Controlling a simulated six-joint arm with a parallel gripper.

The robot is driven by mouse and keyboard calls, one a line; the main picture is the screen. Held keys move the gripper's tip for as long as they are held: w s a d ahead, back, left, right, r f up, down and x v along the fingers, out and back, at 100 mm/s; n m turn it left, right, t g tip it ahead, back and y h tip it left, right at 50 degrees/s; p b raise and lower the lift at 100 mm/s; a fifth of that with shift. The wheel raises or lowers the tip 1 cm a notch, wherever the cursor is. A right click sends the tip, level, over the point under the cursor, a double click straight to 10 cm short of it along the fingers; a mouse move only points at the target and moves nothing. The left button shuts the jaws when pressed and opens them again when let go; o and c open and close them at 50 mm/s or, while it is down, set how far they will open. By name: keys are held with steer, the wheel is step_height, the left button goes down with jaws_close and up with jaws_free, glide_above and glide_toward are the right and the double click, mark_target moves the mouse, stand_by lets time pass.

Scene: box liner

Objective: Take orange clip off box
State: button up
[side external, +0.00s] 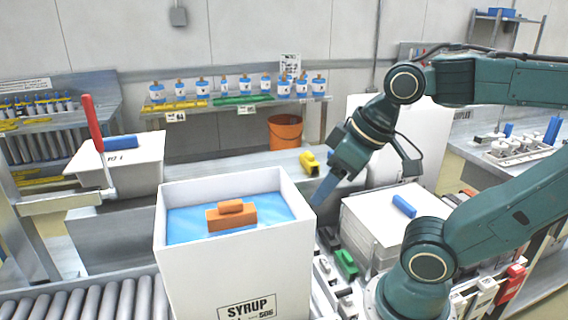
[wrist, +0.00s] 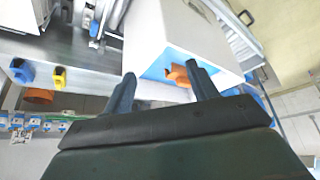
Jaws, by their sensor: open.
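The orange clip (side external: 231,215) is a block with a smaller block on top. It appears within the blue liner area (side external: 185,222) inside the open white box (side external: 235,275) marked SYRUP. In the wrist view the clip (wrist: 179,76) shows between the fingers, partly hidden by the right one, with the white box (wrist: 175,30) around it. My gripper (side external: 323,190) is to the right of the box, near its right rim, pointing down and left. Its blue fingers (wrist: 160,75) are apart with nothing between them, and clear of the clip.
A stack of white sheets (side external: 375,230) with a blue piece on it stands right of the box. Rollers (side external: 90,305) run at lower left. A white bin (side external: 130,170) with a red-handled tool (side external: 92,130) is at left. A yellow piece (side external: 309,162) lies on the bench behind.

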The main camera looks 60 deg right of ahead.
steer(key=w, duration=0.1)
steer(key=n+g+y, duration=0.1)
steer(key=n+y, duration=0.3)
steer(key=n, duration=0.5)
glide_toward(231, 202)
steer(key=shift+v, duration=0.85)
steer(key=shift+w, duration=0.15)
steer(key=x, duration=0.7)
steer(key=shift+a+f, duration=0.25)
steer(key=shift+f, duration=0.05)
steer(key=shift+w+a+f, duration=0.1)
steer(key=shift+w+f, duration=0.05)
steer(key=shift+f, duration=0.25)
steer(key=shift+x, duration=2.55)
